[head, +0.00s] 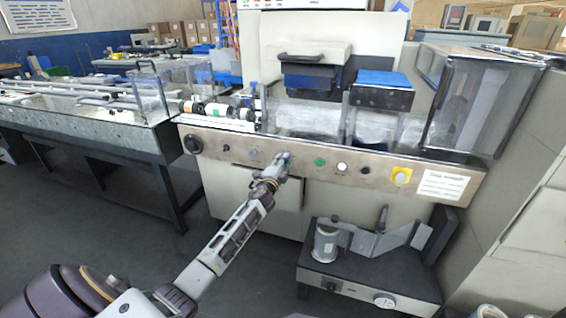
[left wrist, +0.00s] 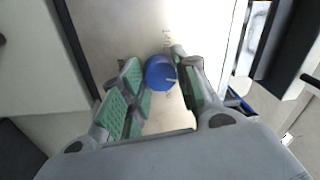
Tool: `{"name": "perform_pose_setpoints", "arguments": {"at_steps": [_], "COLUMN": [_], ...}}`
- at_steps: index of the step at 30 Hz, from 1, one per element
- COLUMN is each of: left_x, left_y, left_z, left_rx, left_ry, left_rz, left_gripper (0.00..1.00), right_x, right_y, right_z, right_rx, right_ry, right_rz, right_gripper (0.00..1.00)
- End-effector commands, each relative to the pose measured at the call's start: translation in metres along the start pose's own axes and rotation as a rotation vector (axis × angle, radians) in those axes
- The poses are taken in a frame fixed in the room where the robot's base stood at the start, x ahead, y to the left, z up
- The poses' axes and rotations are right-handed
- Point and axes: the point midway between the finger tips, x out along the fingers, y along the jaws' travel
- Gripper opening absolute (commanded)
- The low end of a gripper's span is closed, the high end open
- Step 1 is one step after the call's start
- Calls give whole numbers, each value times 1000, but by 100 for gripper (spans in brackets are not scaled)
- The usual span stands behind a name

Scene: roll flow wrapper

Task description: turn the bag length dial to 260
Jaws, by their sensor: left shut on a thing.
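The blue dial (left wrist: 160,73) is round and has a pale mark near its right side in the left wrist view. Its scale numbers are too small to read. My left gripper (left wrist: 155,66) has its green-padded fingers on both sides of the dial and is shut on it. In the head view my left gripper (head: 282,163) reaches the front panel (head: 215,140) of the wrapper, and only a bit of blue shows at its fingertips. My right gripper is in neither view.
A large black knob (head: 192,144) is at the panel's left end. A low bench unit (head: 370,262) stands below right.

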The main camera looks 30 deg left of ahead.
Motion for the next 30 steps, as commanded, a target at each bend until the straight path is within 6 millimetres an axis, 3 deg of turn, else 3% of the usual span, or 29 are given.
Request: {"name": "perform_pose_setpoints", "arguments": {"at_steps": [10,25,26,30], "left_x": [0,0,0,0], "left_y": [1,2,2,1], "left_z": [0,0,0,0], "left_rx": [170,196,195,195], "left_ry": [12,14,14,13], "left_rz": [4,5,5,4], "left_gripper": [7,7,32,50], "right_x": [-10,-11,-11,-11], "right_y": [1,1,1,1], "right_z": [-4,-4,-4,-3], "right_rx": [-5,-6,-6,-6], "right_ry": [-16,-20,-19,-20], "right_rz": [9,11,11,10], "right_gripper": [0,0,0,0]}}
